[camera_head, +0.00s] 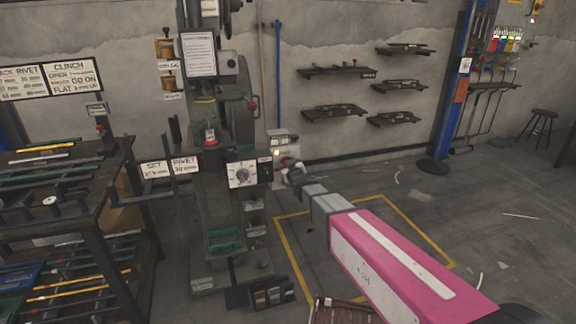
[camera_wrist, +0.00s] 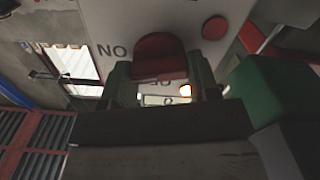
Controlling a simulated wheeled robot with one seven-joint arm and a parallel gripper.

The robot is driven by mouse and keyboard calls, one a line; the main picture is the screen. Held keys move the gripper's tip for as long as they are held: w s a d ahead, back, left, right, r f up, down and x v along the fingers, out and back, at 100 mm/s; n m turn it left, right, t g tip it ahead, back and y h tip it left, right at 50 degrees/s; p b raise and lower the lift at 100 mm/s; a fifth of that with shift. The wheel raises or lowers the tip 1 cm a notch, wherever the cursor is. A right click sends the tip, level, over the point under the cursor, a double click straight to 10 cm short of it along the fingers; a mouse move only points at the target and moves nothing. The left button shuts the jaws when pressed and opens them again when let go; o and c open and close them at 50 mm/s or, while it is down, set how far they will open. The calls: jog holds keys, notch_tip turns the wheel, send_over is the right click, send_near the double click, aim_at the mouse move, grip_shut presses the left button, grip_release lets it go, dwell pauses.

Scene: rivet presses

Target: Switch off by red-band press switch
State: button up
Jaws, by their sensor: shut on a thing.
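A tall green-grey rivet press (camera_head: 222,215) stands left of centre in the head view, with a red ring (camera_head: 210,142) on its column. A pale switch box (camera_head: 285,141) with a small glowing lamp is at its right side. In the wrist view the pale panel (camera_wrist: 195,25) bears the letters NO, a round red button (camera_wrist: 214,28) and a lit lamp (camera_wrist: 185,90). My gripper (camera_head: 290,170) is at the box. In the wrist view its fingers are shut on a red switch handle (camera_wrist: 160,52) in front of the panel. The handle's lower part is hidden.
A dark rack (camera_head: 70,215) with rods and trays stands left of the press. Wall shelves (camera_head: 335,111) hang behind. The floor inside the yellow outline (camera_head: 290,262) looks mostly clear. A stool (camera_head: 543,118) stands far right.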

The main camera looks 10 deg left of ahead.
jog(key=n, duration=0.7)
jog(key=shift+a+f, duration=0.1)
jog(key=shift+s+f+n, duration=0.1)
jog(key=shift+f+n, duration=0.05)
jog(key=shift+n, duration=3.75)
jog(key=o, duration=0.9)
jog(key=shift+s, duration=0.1)
jog(key=v, duration=1)
jog(key=shift+s+d, duration=0.2)
jog(key=shift+d, duration=0.1)
